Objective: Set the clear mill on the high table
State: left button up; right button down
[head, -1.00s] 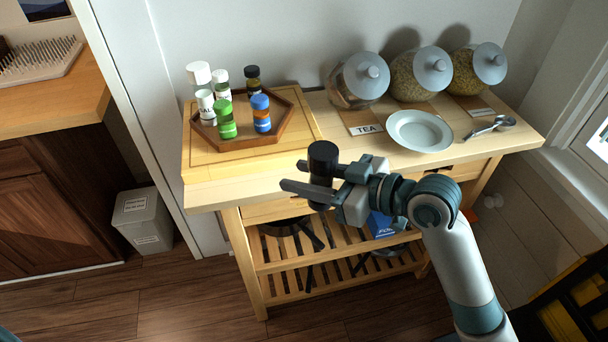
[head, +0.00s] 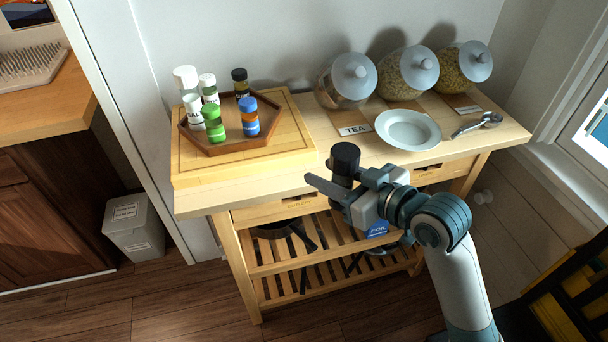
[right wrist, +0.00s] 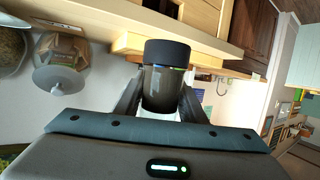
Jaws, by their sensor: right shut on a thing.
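My right gripper (head: 338,192) is shut on the clear mill (head: 344,166), which has a black cap and a dark see-through body. The mill is upright in front of the wooden cart's front edge, with its cap a little above the top in the picture. In the right wrist view the mill (right wrist: 163,88) sits between the two fingers (right wrist: 160,98), its cap toward the cart. The wooden cart (head: 240,192) has a raised board on its left. A brown wooden counter (head: 60,105) stands at far left. I cannot tell which is the high table. My left gripper is out of view.
A hexagonal tray (head: 220,148) with several spice bottles is on the board (head: 298,150). Tilted glass jars (head: 345,82), a white plate (head: 408,130), a TEA card (head: 355,130) and a spoon (head: 480,122) fill the cart's right. A bin (head: 135,228) stands on the floor.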

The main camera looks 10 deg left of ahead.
jog(key=d+f+m+t+h, duration=0.1)
jog(key=d+m+t+h, duration=0.4)
jog(key=d, duration=1.9)
jog(key=m+h, duration=0.5)
jog(key=h, duration=0.1)
jog(key=shift+w+f+m+t, duration=0.15)
jog(key=shift+m+t, duration=0.15)
jog(key=shift+t, duration=0.1)
